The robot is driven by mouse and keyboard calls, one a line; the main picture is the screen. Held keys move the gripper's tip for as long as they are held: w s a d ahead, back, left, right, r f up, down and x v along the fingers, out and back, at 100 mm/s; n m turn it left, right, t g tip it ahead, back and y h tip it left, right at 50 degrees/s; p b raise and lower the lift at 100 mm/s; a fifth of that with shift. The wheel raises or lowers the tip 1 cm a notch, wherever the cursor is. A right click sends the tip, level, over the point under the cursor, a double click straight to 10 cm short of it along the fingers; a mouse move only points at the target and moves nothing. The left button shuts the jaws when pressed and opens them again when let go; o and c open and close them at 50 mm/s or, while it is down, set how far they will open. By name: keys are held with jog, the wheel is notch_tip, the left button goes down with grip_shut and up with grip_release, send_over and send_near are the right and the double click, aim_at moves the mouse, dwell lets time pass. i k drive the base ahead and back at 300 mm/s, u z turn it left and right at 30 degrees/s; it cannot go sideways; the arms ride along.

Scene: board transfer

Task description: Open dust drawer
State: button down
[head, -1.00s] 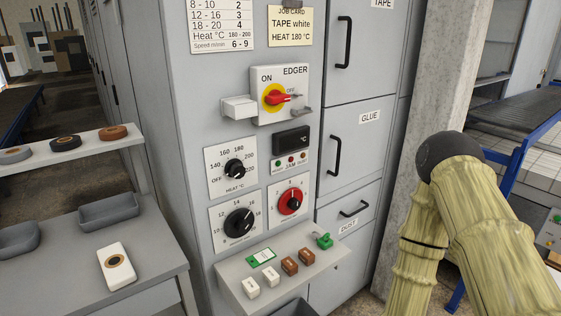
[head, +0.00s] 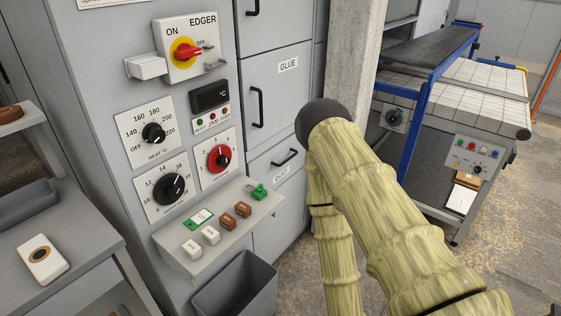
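The dust drawer (head: 265,177) is the lowest grey front in the right part of the cabinet, under the GLUE door (head: 275,110). It looks shut, flush with the cabinet. Its short black handle (head: 285,158) sits above the DUST label (head: 281,175). My arm, in a pale yellow-green sleeve with a dark round joint, stands to the right of the drawer and hides some of the floor and the pillar's foot. My gripper is not in view.
A small shelf (head: 180,251) with several blocks and a green key juts out left of the drawer. A grey bin (head: 236,290) stands below it. A pillar (head: 352,60) rises behind my arm. A roller conveyor (head: 440,45) with a blue frame stands at right.

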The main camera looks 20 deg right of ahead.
aim_at(271, 167)
jog(key=z, duration=0.3)
jog(key=i, duration=1.15)
